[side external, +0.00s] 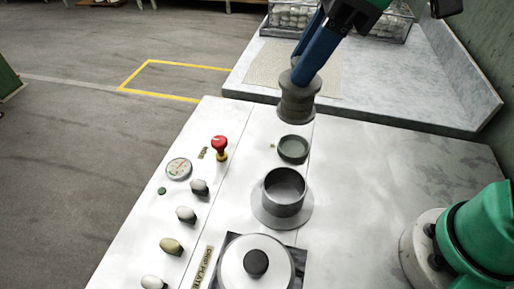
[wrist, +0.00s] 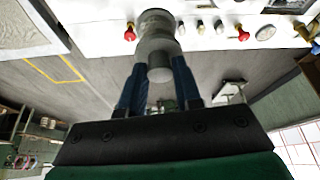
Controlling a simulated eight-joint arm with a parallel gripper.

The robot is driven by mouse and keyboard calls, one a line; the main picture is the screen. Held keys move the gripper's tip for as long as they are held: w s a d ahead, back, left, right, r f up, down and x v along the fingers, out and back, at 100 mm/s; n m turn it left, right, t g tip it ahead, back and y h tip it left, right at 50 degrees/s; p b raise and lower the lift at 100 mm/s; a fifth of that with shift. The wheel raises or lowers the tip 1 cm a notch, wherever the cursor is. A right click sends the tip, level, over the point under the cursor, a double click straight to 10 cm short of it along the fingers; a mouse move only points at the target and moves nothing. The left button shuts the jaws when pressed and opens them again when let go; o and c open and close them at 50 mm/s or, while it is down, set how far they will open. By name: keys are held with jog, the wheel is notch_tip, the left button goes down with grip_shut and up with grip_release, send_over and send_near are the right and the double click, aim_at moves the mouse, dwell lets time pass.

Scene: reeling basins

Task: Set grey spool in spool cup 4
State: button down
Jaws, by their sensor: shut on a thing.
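The grey spool (side external: 297,105) hangs from my gripper (side external: 304,76), whose blue fingers are shut on its upper part. The spool looks close to upright in the side view. A shallow grey-green round cup (side external: 293,150) sits in the white worktop just below and in front of the spool; the spool is above the surface, apart from it. I cannot read a number on this cup, so I cannot tell if it is spool cup 4. In the wrist view the spool (wrist: 156,33) sits between the two fingertips (wrist: 159,66).
A dark grey open pot (side external: 285,193) on a flat disc stands nearer than the cup. A lidded pan (side external: 255,265) is nearer still. A red knob (side external: 219,145), a gauge (side external: 178,169) and several pale knobs line the left side. A raised marble counter (side external: 395,98) lies behind.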

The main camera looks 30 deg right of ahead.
jog(key=shift+w+r, duration=0.15)
jog(key=w+d+f+m+h, duration=0.1)
jog(key=w+d+f+m, duration=0.2)
jog(key=f, duration=0.5)
jog(key=w+d+f+m+t+h, duration=0.1)
jog(key=w+d+f+m, duration=0.2)
jog(key=f, duration=0.6)
jog(key=shift+w+d, duration=1)
jog(key=shift+d, duration=0.15)
jog(key=shift+f, duration=0.15)
jog(key=shift+f, duration=0.45)
jog(key=shift+f, duration=0.2)
jog(key=shift+f, duration=0.2)
jog(key=shift+f, duration=0.4)
dwell(0.7)
